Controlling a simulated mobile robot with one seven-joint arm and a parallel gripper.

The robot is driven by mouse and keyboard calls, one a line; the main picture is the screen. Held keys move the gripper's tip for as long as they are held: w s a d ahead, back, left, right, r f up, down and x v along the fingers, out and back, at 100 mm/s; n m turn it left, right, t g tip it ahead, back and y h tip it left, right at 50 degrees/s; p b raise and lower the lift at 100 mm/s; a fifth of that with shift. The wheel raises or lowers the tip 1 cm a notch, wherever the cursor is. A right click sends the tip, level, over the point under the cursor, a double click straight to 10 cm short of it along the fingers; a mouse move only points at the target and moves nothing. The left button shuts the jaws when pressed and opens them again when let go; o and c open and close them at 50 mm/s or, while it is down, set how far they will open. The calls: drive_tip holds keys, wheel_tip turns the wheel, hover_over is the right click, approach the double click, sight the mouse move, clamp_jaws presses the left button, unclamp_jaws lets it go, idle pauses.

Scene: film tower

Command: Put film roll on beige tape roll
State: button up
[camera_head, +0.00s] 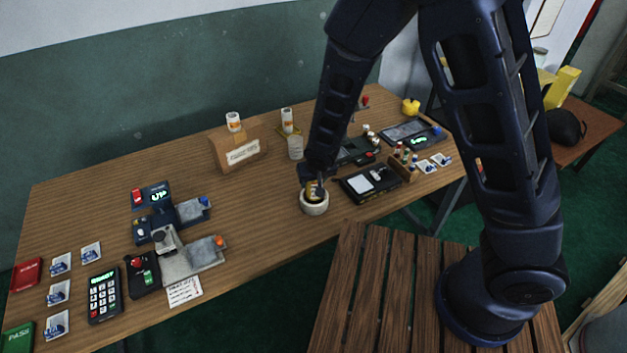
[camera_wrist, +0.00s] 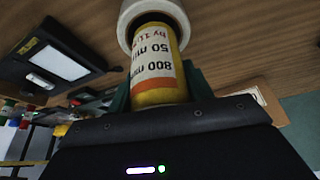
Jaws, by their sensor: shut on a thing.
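The film roll is a yellow cylinder with a white label of black and red print, large in the wrist view (camera_wrist: 157,65). My gripper (camera_head: 315,183) is shut on it, and the fingers show at its sides in the wrist view (camera_wrist: 157,92). The beige tape roll (camera_head: 314,209) is a pale ring lying on the table, directly below my gripper. In the wrist view the tape roll (camera_wrist: 184,12) shows just beyond the film roll's far end, partly hidden by it. I cannot tell whether the two touch.
A black device with a white panel (camera_head: 368,184) lies just right of the tape roll, also seen in the wrist view (camera_wrist: 56,60). A wooden rack (camera_head: 402,166) stands farther right. The table left of the tape roll is clear.

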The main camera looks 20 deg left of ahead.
drive_tip(key=shift+f, duration=0.15)
drive_tip(key=o, duration=1.1)
drive_tip(key=v, duration=1.2)
drive_tip(key=shift+d, duration=0.1)
